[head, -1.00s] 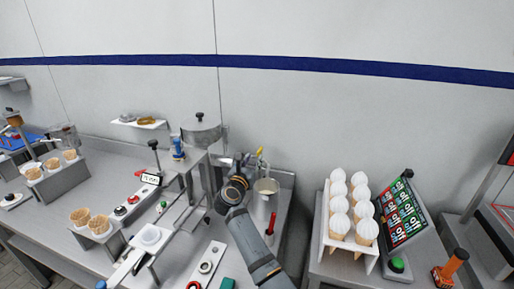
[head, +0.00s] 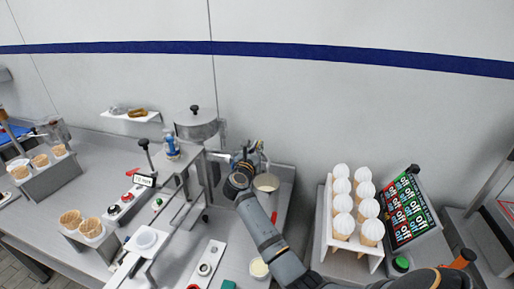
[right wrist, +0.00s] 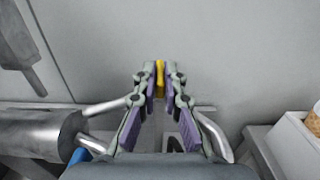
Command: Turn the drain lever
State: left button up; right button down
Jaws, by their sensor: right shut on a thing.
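My right gripper (head: 254,152) is at the back of the counter, beside the metal tank (head: 197,124) and behind a pale open container (head: 266,183). In the right wrist view my gripper (right wrist: 160,88) has its fingers close together on a narrow upright yellow piece, which looks like the handle of the drain lever (right wrist: 160,72). Only its upper part shows between the fingers; the rest is hidden. In the head view the fingers and wrist cover most of the lever. My left gripper is not in view.
A rack of white-topped cones (head: 341,202) and a panel of "off" labels (head: 407,209) stand to the right. Cone holders (head: 82,226) and a button box (head: 125,202) are on the left. A white button strip (head: 208,262) lies in front.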

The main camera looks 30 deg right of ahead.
jog(key=shift+r, duration=0.1)
pick_arm(q)
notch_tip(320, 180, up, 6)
jog(key=p, duration=0.6)
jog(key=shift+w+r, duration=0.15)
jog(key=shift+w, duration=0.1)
pick_arm(e)
jog(key=n+t+y, duration=0.1)
jog(key=y, duration=0.1)
jog(key=n+t+y, duration=0.1)
jog(key=n+t, duration=0.1)
jog(key=n+t+y, duration=0.1)
jog(key=y, duration=0.1)
jog(key=shift+s+d+n+y, duration=0.3)
jog(key=shift+d, duration=0.05)
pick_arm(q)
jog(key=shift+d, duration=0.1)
pick_arm(e)
jog(key=c, duration=1.4)
grip_release()
jog(key=shift+c, duration=0.2)
